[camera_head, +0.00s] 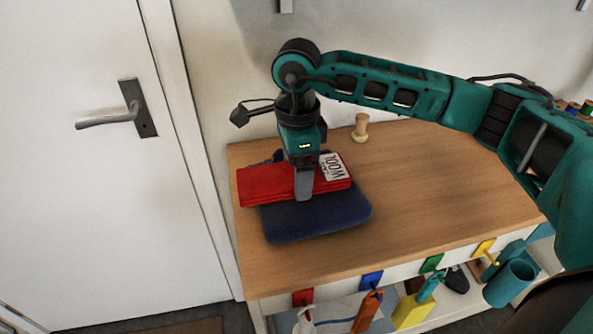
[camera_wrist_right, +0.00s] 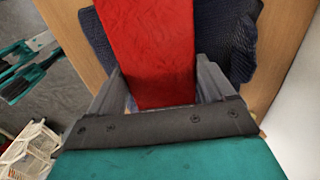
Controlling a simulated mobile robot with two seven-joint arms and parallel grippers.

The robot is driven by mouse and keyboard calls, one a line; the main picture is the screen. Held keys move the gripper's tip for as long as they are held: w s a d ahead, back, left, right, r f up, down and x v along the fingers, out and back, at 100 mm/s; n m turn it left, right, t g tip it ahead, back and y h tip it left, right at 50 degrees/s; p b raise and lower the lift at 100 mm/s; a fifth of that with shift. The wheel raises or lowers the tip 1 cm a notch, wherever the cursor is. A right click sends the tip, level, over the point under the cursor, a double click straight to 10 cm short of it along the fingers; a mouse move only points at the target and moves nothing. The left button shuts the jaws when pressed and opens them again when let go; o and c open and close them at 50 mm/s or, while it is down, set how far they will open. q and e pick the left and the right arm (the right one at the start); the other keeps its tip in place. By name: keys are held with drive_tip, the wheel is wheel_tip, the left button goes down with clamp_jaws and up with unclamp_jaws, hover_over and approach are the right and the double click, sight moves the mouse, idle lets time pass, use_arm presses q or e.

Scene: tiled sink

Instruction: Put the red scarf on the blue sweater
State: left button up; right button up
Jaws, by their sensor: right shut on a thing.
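The folded red scarf (camera_head: 265,185) has a white label reading WOOL and lies over the folded dark blue sweater (camera_head: 318,216) on the wooden counter. Its left end extends past the sweater's edge in the head view. My right gripper (camera_head: 304,198) points down and is shut on the scarf, with a finger along its front edge. In the right wrist view the red scarf (camera_wrist_right: 148,45) runs between the two fingers (camera_wrist_right: 168,85), and the blue sweater (camera_wrist_right: 225,40) shows beneath it. I cannot tell whether the scarf fully rests on the sweater. My left gripper is not in view.
The wooden counter (camera_head: 430,190) is clear to the right of the sweater. A small wooden knob-like object (camera_head: 360,128) stands at the back near the wall. A white door (camera_head: 80,180) is at the left. Spray bottles and a teal container (camera_head: 510,283) are on the shelf below.

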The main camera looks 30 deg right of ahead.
drive_tip(key=shift+w+f, duration=0.2)
drive_tip(key=shift+f, duration=0.6)
drive_tip(key=o, duration=1)
drive_tip(key=shift+c, duration=0.2)
drive_tip(key=shift+r, duration=0.35)
wheel_tip(320, 180, up, 7)
drive_tip(key=shift+r, duration=0.1)
